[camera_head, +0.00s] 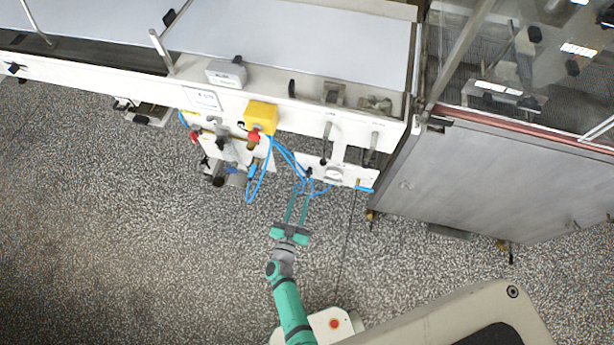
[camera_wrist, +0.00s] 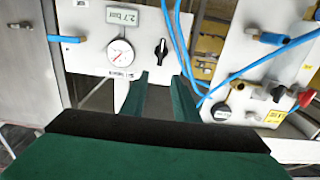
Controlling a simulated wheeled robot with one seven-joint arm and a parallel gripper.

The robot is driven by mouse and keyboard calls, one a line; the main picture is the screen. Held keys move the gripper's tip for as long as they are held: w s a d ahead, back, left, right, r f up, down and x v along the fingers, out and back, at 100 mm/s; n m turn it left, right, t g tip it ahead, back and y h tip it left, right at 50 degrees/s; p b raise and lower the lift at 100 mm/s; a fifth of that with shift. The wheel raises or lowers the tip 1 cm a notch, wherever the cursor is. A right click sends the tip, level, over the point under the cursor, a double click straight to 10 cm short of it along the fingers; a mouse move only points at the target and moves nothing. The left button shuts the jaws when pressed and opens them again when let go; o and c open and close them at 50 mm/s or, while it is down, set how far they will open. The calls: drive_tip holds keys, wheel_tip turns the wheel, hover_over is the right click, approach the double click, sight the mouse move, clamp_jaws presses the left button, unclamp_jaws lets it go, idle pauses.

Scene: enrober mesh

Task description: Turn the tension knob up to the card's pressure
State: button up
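The tension panel (camera_head: 351,177) is a pale plate on the front of the machine, also large in the wrist view (camera_wrist: 90,30). The black tension knob (camera_wrist: 161,50) is on it, its pointer roughly vertical in the picture. Beside it is a round white gauge (camera_wrist: 122,54) with a reddish needle; its reading is too small to tell. Above the gauge, a small card (camera_wrist: 122,17) seems to read 2.7 bar. My gripper (camera_wrist: 165,82) is open and empty, its green fingers apart, the tips below the knob in the picture and not touching it. My gripper (camera_head: 303,190) also shows before the panel.
Blue air hoses (camera_head: 262,178) loop close to my fingers; one passes right beside them in the wrist view. Left of the panel are a yellow box (camera_head: 262,116) and valves with a red knob (camera_wrist: 306,97). A grey cabinet (camera_head: 480,180) stands right. Floor in front is clear.

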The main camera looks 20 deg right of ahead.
sight(308, 175)
drive_tip(key=x, duration=0.9)
drive_tip(key=shift+s+d, duration=0.1)
drive_tip(key=shift+s, duration=0.05)
drive_tip(key=shift+w+d, duration=0.25)
drive_tip(key=shift+w, duration=0.3)
clamp_jaws()
